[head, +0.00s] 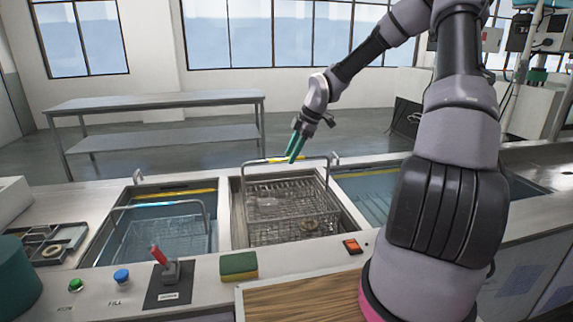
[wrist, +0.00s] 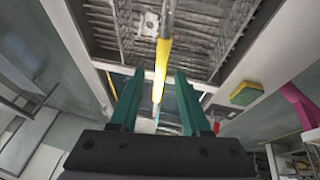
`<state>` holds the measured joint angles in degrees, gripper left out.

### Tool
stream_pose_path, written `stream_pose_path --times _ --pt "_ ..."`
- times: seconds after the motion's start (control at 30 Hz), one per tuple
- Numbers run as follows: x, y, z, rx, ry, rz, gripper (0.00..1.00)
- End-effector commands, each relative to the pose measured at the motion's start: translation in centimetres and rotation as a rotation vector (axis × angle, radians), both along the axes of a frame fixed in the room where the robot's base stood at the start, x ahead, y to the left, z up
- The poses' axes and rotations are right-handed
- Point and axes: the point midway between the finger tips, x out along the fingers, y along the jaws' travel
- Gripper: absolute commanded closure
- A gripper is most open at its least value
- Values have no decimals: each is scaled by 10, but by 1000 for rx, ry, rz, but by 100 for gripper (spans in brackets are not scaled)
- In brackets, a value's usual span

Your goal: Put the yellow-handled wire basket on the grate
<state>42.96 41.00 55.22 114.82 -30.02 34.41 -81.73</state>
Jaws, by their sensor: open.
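The wire basket (head: 283,232) sits in the middle well, its mesh sides and raised handle visible in the head view. Its yellow handle grip (wrist: 162,70) runs lengthwise between my fingers in the wrist view. My gripper (head: 297,147) is open at the handle, with one green finger on each side; contact cannot be told. A ring-like part (head: 309,225) lies in the basket. The grate cannot be clearly told apart from the basket mesh and the ribbed well floor.
Another wire basket (head: 160,240) with a bluish handle stands in the left, liquid-filled tank. A third tank (head: 366,195) is at right, partly behind my arm. A green-yellow sponge (head: 238,266), a red lever (head: 160,257) and buttons are on the front ledge.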

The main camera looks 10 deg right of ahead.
Motion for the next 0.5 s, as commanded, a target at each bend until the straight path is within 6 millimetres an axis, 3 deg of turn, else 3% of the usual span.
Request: stream_pose_path --times 0.2,0.5 --pt "-6 -17 39 0 -2 -3 53" --pt "-17 -22 59 -30 24 -34 53"
